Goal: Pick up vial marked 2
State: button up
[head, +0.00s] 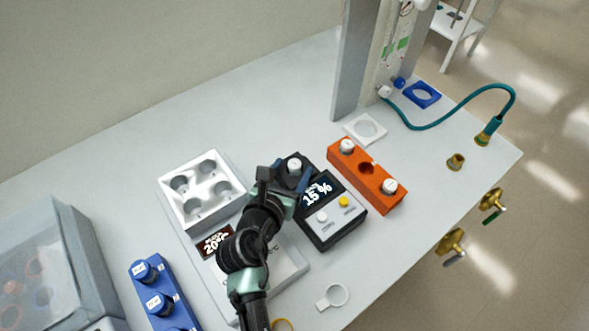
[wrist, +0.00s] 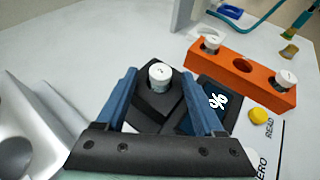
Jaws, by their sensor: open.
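A white-capped vial (wrist: 159,72) stands upright in the black well of a meter (head: 335,228). Its cap bears a small mark that looks like a 2 in the wrist view, but it is too small to be sure. The same vial (head: 294,164) shows in the head view beside my fingers. My gripper (wrist: 159,80) is open and empty, its blue fingers on either side of this vial in the wrist view. Whether they touch it, I cannot tell. Two more white-capped vials (head: 347,147) (head: 390,186) stand in an orange rack (head: 376,190); their marks are unreadable.
The orange rack's middle hole is empty. A white block (head: 178,209) with several wells stands left of my arm. A blue rack (head: 178,295) holds blue-capped containers. A loose ring (head: 337,295) lies at the front. A teal hose (head: 440,126) lies at the back right.

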grip_shut()
jog(key=shift+r, duration=0.1)
dwell(0.3)
